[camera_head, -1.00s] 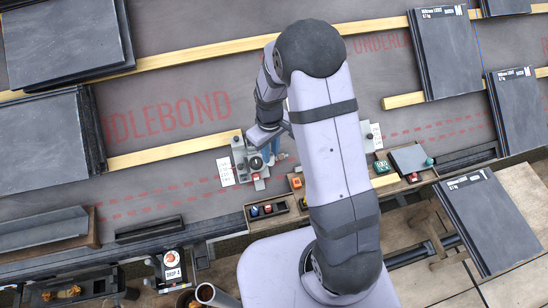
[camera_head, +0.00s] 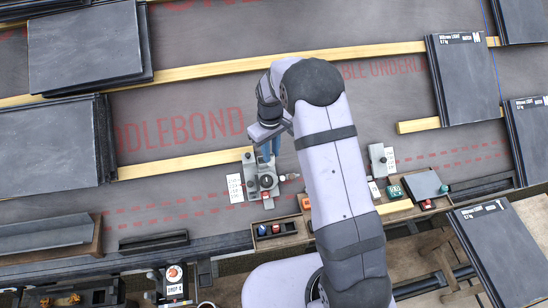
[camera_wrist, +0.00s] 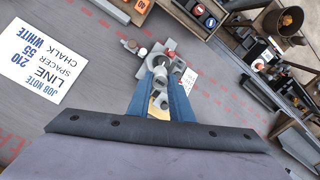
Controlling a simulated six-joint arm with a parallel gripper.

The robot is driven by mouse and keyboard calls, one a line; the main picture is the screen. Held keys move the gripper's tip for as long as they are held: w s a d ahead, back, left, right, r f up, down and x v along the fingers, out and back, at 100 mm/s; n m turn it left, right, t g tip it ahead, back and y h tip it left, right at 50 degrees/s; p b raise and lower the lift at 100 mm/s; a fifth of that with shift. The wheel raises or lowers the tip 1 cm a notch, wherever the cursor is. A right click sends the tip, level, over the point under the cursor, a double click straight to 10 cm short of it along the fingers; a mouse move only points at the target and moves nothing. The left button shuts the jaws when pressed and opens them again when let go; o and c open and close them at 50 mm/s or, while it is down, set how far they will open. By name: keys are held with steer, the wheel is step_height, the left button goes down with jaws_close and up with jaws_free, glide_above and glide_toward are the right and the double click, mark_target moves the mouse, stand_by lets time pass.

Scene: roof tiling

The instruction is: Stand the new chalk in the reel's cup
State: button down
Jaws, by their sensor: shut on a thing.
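The chalk-line reel (camera_head: 266,182) is a grey metal fitting with a round dark part, on the grey underlay. It also shows in the wrist view (camera_wrist: 168,62), beyond my fingertips. My gripper (camera_head: 268,150) has blue fingers and is over the reel's far side. In the wrist view my gripper (camera_wrist: 160,82) is shut on a small pale piece, seemingly the new chalk (camera_wrist: 158,112), mostly hidden between the fingers. I cannot tell whether the chalk touches the cup.
A job note (camera_wrist: 42,62) reads line 210, spacer 55, chalk white. A dark tray (camera_head: 278,232) with coloured blocks lies in front of the reel. A wooden batten (camera_head: 185,165) runs to the left. Slate stacks (camera_head: 55,140) stand on both sides.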

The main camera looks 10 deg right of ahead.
steer(key=shift+w+a+b, duration=0.9)
steer(key=shift+w, duration=3.15)
steer(key=shift+f+b, duration=3.45)
steer(key=shift+f, duration=1.95)
steer(key=shift+f, duration=0.25)
steer(key=c, duration=1.8)
jaws_free()
steer(key=shift+c, duration=0.2)
steer(key=shift+r, duration=0.2)
steer(key=shift+r+p, duration=0.6)
steer(key=shift+r, duration=0.3)
steer(key=shift+o, duration=0.6)
